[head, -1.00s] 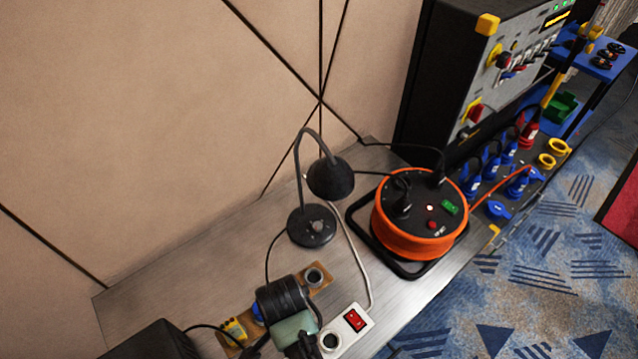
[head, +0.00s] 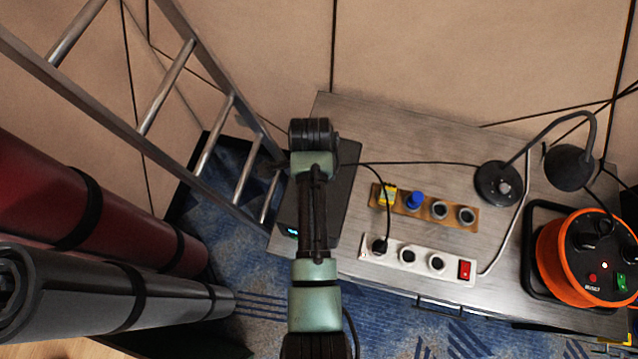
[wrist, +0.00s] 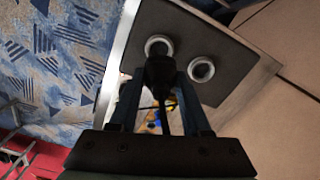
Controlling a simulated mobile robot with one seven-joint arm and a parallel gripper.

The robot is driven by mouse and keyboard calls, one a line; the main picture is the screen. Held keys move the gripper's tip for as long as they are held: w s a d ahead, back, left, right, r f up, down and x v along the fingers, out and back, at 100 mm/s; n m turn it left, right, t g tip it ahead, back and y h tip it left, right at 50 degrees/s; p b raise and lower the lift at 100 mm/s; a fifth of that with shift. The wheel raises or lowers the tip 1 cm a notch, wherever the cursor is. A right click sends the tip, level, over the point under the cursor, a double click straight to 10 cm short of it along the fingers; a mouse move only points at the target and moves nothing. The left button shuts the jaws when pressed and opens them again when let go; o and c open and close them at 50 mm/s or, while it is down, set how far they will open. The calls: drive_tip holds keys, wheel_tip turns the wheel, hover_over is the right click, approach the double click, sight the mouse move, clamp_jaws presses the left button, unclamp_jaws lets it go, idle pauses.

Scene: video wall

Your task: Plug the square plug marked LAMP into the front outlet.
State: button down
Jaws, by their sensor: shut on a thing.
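My gripper (wrist: 158,88) is shut on a black plug (wrist: 160,72), with its cord hanging back between the fingers. No LAMP marking is readable on it. In the wrist view the plug overlaps the lower edge of the front outlet (wrist: 158,44), a pale ring on a dark panel (wrist: 222,52) nearest the carpet side. I cannot tell whether the plug touches or enters it. A second ringed outlet (wrist: 201,69) is empty. In the head view the dark box (head: 345,190) stands at the bench's left end; my arm hides its outlets and the fingers.
A white power strip (head: 450,267) with a black plug (head: 380,245) and a red switch lies on the bench (head: 430,120). Behind it, a wooden rack (head: 425,208) holds yellow and blue plugs. A desk lamp (head: 498,183) and orange reel (head: 585,258) stand right; a ladder (head: 167,85) leans left.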

wheel_tip(320, 180, down, 4)
drive_tip(key=b, duration=0.4)
drive_tip(key=shift+f+b, duration=0.4)
drive_tip(key=shift+f, duration=0.45)
drive_tip(key=shift+f+b, duration=0.4)
drive_tip(key=shift+f, duration=0.7)
idle(1.4)
unclamp_jaws()
idle(0.4)
drive_tip(key=shift+r, duration=0.1)
drive_tip(key=shift+r+p, duration=3)
drive_tip(key=shift+p, duration=0.25)
